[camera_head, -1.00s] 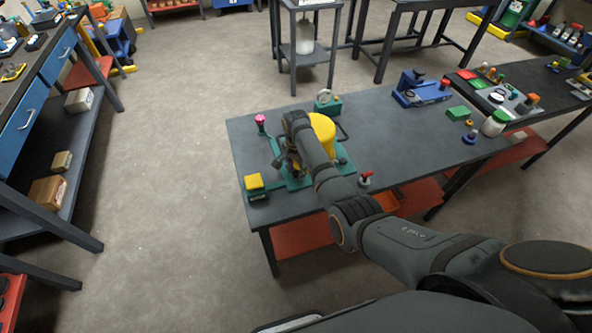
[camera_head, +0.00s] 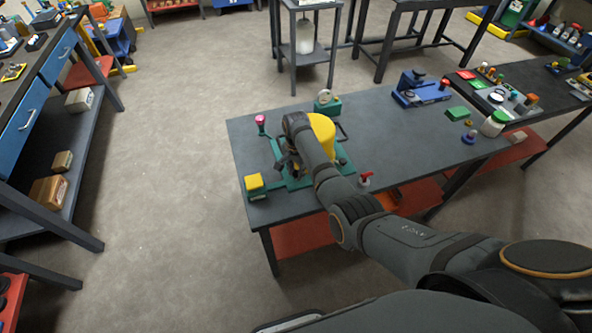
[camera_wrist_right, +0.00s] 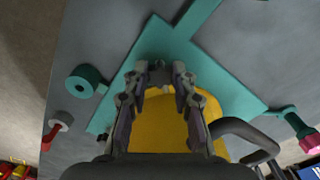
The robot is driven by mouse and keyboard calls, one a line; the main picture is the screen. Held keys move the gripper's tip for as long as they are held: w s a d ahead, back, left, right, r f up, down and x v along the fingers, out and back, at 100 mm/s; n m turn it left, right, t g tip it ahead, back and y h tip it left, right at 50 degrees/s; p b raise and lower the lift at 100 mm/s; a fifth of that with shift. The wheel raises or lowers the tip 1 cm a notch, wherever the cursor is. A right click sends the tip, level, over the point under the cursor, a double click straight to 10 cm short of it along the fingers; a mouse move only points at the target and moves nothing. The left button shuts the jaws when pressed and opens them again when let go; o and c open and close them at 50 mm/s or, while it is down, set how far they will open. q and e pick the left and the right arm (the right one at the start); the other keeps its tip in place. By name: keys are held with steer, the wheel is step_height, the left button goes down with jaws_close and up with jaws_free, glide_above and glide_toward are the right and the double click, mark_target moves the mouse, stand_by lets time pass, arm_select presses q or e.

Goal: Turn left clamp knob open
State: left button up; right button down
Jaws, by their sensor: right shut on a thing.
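A yellow motor (camera_head: 322,128) stands on a teal fixture plate (camera_head: 329,176) on the dark workbench, partly hidden by my right arm. In the wrist view the motor (camera_wrist_right: 171,122) lies below and between my fingers, over the teal plate (camera_wrist_right: 214,62). My right gripper (camera_wrist_right: 160,70) is shut on a small dark clamp knob (camera_wrist_right: 159,65) at the motor's left side. Most of the knob is hidden by the fingers, so its turn angle cannot be told. In the head view my right gripper (camera_head: 287,163) points down beside the motor. My left gripper is out of view.
A pink knob on a teal post (camera_head: 260,122) stands at the bench's back left. A yellow block on a teal base (camera_head: 254,183) is at the front left, and a red-handled piece (camera_head: 366,178) at the front edge.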

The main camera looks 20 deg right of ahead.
steer(key=shift+r+n+p, duration=0.15)
steer(key=shift+n+p, duration=0.6)
steer(key=shift+n, duration=0.35)
steer(key=n+p, duration=0.1)
steer(key=n, duration=0.2)
steer(key=shift+d+n+p, duration=0.1)
steer(key=shift+n+p, duration=0.2)
steer(key=shift+p, duration=0.05)
steer(key=n+p, duration=0.1)
steer(key=n, duration=0.2)
steer(key=shift+n, duration=0.3)
steer(key=shift+d+n+p, duration=0.1)
steer(key=shift+n+p, duration=0.25)
steer(key=shift+n, duration=1.15)
steer(key=c, duration=1.4)
jaws_free()
steer(key=shift+o, duration=0.2)
